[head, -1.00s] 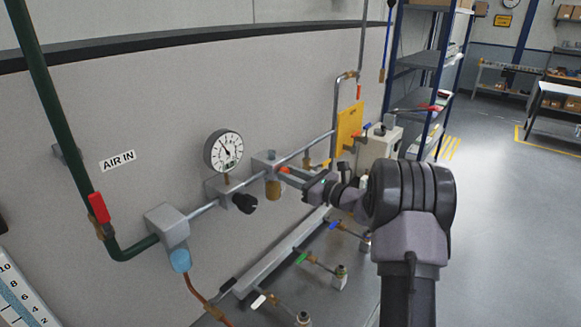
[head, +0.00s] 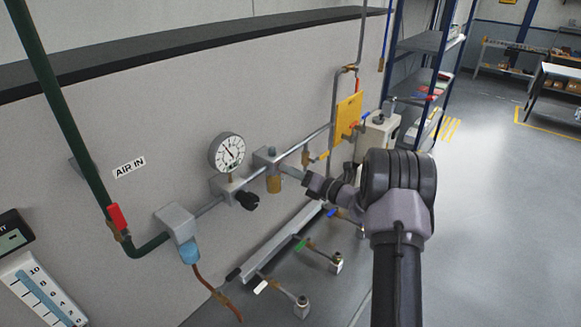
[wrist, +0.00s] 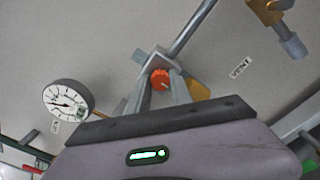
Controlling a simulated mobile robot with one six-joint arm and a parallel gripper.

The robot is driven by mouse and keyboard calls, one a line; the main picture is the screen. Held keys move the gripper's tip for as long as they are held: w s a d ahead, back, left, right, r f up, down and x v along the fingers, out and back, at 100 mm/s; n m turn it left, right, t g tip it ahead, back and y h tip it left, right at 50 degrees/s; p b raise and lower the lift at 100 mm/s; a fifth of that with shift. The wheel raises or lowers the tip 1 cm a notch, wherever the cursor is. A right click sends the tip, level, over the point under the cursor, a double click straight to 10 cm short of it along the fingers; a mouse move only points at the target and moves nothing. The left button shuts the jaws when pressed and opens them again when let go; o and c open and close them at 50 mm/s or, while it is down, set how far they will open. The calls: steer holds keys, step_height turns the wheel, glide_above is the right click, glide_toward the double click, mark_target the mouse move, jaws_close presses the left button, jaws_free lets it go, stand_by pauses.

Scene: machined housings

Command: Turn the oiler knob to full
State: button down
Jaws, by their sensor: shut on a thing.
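The oiler is a grey block (head: 267,157) with an amber bowl (head: 273,184) on the wall pipe, right of the gauge. Its orange-red knob (wrist: 160,78) shows in the wrist view, on the front of the block. My gripper (head: 285,171) reaches in from the right, its fingers at the oiler's front. In the wrist view the two fingers stand on either side of the knob, shut on it. The fingers hide the knob in the head view. A small pale mark shows on the knob, but its setting is not readable.
A round gauge (head: 226,152) and a black knob (head: 247,200) stand just left of the oiler. A yellow plate (head: 347,122) and a valve are to the right. A rail (head: 282,243) with several small valves lies below. Open floor is at right.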

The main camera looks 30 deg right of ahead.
steer(key=shift+m, duration=0.4)
steer(key=c, duration=1.1)
jaws_free()
steer(key=shift+c, duration=0.2)
steer(key=b+v, duration=0.1)
steer(key=v, duration=1.6)
steer(key=shift+s+d, duration=0.15)
steer(key=shift+s, duration=0.1)
